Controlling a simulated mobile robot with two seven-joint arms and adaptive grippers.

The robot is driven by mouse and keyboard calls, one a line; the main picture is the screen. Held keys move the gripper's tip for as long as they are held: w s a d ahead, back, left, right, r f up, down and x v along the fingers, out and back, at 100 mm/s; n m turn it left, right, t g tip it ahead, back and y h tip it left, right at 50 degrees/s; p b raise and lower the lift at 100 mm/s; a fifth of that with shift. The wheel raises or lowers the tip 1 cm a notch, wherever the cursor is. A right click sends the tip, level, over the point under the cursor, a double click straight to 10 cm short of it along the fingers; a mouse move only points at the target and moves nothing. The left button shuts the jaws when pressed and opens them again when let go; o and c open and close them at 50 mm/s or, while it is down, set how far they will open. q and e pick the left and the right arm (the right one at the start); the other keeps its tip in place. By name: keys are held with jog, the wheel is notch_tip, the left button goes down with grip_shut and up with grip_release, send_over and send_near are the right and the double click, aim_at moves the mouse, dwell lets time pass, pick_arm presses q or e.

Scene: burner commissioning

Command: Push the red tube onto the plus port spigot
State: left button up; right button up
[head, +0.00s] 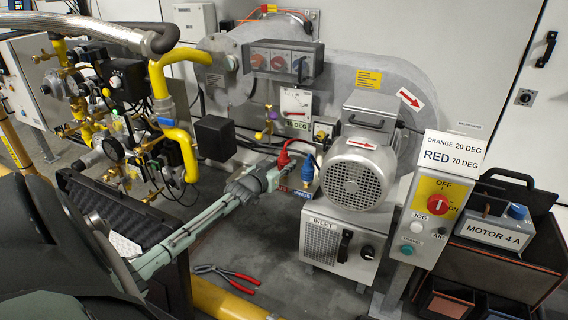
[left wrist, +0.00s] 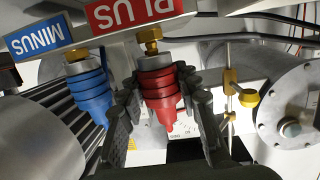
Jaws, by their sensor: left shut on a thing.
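The red tube (left wrist: 160,92) has a ribbed red cuff and sits between the fingers of my left gripper (left wrist: 160,80) in the left wrist view. My left gripper is shut on it, one finger on each side. The brass plus port spigot (left wrist: 150,38) stands beside the red PLUS label (left wrist: 130,10), in line with the cuff's end. The cuff meets the spigot's end; how far it is on, I cannot tell. In the head view the red tube (head: 284,157) arches at the tip of my left gripper (head: 275,175), and the spigot is hidden there.
A blue tube (left wrist: 90,88) is on the spigot by the MINUS label (left wrist: 38,38), close beside my left finger. The fan motor (head: 355,175) stands just right of the ports in the head view. Red-handled pliers (head: 226,275) lie on the floor.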

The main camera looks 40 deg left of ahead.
pick_arm(q)
jog(key=shift+f+b, duration=0.3)
jog(key=shift+f, duration=0.3)
jog(key=o, duration=1.3)
jog(key=shift+s, duration=0.1)
